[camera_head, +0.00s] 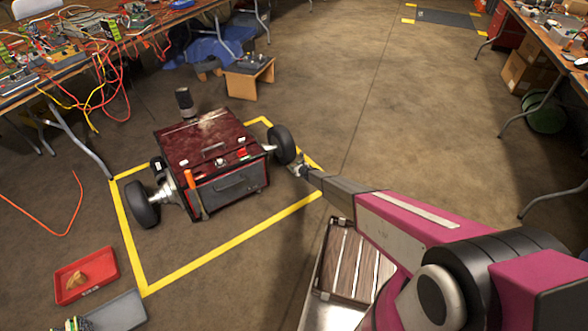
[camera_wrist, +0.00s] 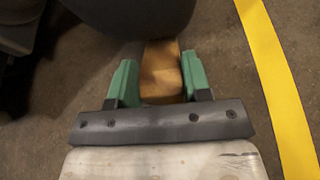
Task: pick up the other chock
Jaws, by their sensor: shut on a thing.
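My gripper (camera_wrist: 160,80) has its two green fingers shut on a tan wooden chock (camera_wrist: 161,70) in the wrist view. The chock's far end is close under the dark tyre (camera_wrist: 130,14); I cannot tell if they touch. In the head view my gripper (camera_head: 298,168) is low beside the right wheel (camera_head: 281,145) of the dark red wheeled cart (camera_head: 205,140), and the held chock is not clear there. Another tan chock (camera_head: 77,279) lies in the red tray (camera_head: 84,262) at the lower left.
Yellow floor tape (camera_head: 215,245) frames the cart and also runs along the right of the wrist view (camera_wrist: 280,85). A grey tray (camera_head: 120,311) is beside the red one. Cluttered tables (camera_head: 75,50) stand at left and right. The floor (camera_head: 370,110) behind the cart is largely clear.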

